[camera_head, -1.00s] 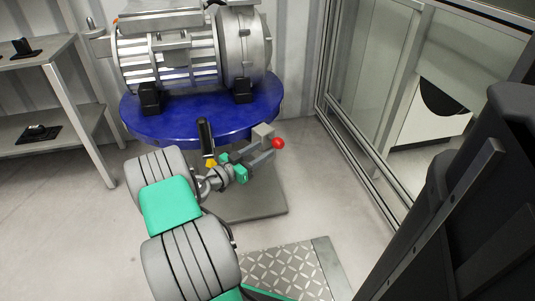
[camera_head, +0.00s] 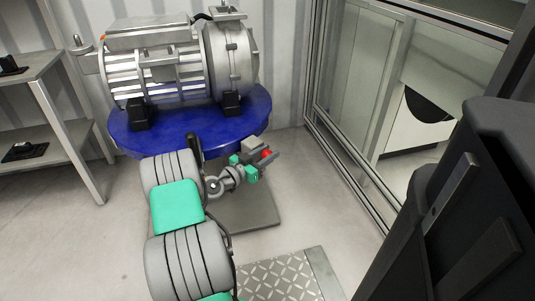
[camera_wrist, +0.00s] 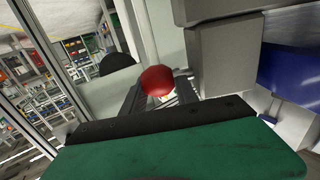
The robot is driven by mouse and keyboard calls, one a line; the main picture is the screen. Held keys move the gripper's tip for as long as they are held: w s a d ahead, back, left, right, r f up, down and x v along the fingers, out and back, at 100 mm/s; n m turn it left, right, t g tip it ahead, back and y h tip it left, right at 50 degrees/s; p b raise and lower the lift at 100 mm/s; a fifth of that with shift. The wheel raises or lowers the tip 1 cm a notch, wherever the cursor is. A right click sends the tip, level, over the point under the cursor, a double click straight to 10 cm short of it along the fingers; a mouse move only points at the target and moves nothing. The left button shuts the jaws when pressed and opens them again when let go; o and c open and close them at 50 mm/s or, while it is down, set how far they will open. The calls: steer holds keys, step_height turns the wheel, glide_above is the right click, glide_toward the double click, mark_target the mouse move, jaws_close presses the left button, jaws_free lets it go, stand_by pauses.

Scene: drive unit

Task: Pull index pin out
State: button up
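The index pin shows as a round red knob (camera_head: 266,154) beside a grey block (camera_head: 249,147) under the right edge of the blue round table (camera_head: 185,142). My gripper (camera_head: 264,156) is at the knob, its green finger mounts apart and its fingers open. The near finger covers the knob's lower part in the head view. In the wrist view the red knob (camera_wrist: 158,81) shows just beyond a dark edge of my gripper, with the grey block (camera_wrist: 222,58) to its right. Contact between fingers and knob cannot be told.
A large grey motor unit (camera_head: 170,65) stands on the blue table. A grey shelf (camera_head: 62,130) is at the left. A glass-panelled frame (camera_head: 350,90) stands at the right. A metal tread plate (camera_head: 285,278) lies on the floor in front.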

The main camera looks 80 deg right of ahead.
jaws_close()
steer(key=shift+s, duration=0.1)
stand_by(1.0)
